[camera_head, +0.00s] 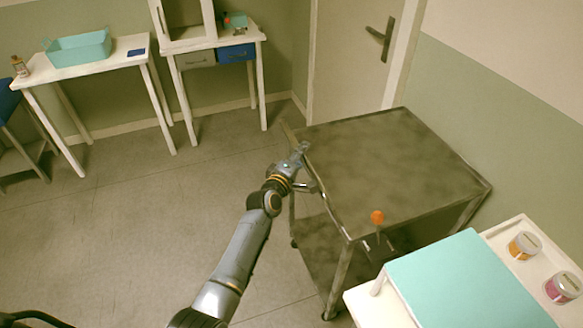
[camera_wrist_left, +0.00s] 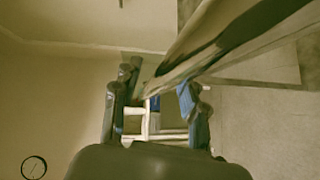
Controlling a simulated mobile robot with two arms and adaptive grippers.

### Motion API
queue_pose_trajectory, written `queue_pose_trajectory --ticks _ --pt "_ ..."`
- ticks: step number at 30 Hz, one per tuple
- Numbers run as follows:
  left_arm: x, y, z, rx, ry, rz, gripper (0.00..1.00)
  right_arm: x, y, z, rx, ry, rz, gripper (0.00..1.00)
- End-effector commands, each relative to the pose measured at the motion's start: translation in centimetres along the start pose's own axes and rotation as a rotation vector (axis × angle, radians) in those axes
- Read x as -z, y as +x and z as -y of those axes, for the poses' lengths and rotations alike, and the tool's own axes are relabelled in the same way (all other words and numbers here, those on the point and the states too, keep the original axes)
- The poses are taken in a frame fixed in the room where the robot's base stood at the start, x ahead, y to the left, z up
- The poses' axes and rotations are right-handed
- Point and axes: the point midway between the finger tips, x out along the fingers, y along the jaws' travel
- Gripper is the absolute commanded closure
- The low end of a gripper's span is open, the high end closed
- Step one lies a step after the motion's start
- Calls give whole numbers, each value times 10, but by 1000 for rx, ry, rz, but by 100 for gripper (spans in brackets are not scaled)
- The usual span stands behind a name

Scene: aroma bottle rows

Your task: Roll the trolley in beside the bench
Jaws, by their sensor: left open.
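The trolley (camera_head: 395,165) has a dark, mottled top and a lower shelf. It stands in front of the door in the head view. My left gripper (camera_head: 301,153) is at the trolley's left edge, by its rail. Its fingers are open; whether they touch the rail is unclear. In the left wrist view the open fingers (camera_wrist_left: 158,90) are spread apart, with a long pale edge running close by the right finger. A white bench (camera_head: 361,306) with a teal top panel stands at the near right, close to the trolley's near side. My right gripper does not show.
An orange knob (camera_head: 377,217) shows at the trolley's near side. Two jars (camera_head: 524,245) stand in a white tray on the bench. White tables (camera_head: 128,50) stand along the back wall, one with a teal bin (camera_head: 78,48). The floor (camera_head: 140,220) at left is clear.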

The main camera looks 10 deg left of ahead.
Motion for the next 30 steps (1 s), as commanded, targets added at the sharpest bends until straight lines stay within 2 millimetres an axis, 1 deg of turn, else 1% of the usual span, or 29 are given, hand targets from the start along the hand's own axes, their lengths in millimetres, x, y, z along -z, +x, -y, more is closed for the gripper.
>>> queue_pose_trajectory --ticks 9,15,18,21,30 --pt "0 -58 1 2 0 -2 57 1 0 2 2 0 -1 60" --pt "-1 -90 1 2 0 0 57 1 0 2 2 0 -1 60" --pt "-1 -99 0 1 0 0 57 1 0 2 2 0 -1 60" --pt "-1 -104 0 1 1 0 57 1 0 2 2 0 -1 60" --pt "-1 -105 0 1 0 0 57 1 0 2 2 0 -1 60"
